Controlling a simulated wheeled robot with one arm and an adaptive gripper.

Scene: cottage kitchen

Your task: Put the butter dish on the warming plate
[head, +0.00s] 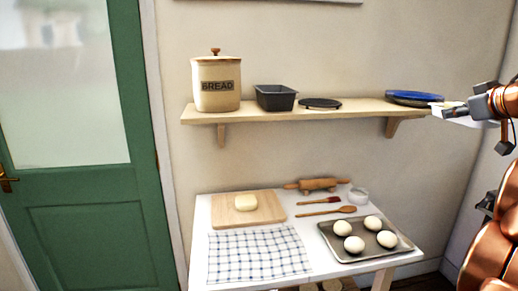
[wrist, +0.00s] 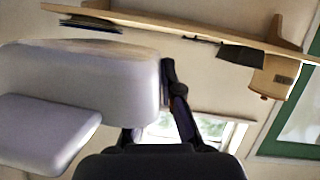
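A pale, rounded, box-shaped thing that looks like the butter dish (wrist: 95,85) fills the left of the wrist view, with a smaller block on it. In the head view it is a small white shape (head: 447,114) at the right, with no support visible below it. My gripper (wrist: 152,105) has one dark finger against the dish's side. The other fingertip is hidden behind the dish, and the gripper appears shut on it. A flat dark plate (head: 320,103) lies on the wall shelf; it may be the warming plate.
The shelf (head: 360,110) also holds a bread bin (head: 216,84), a dark loaf tin (head: 275,97) and blue plates (head: 414,97) at its right end, near my gripper. Below, a white table (head: 203,225) carries a board, a cloth, utensils and a tray of dough.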

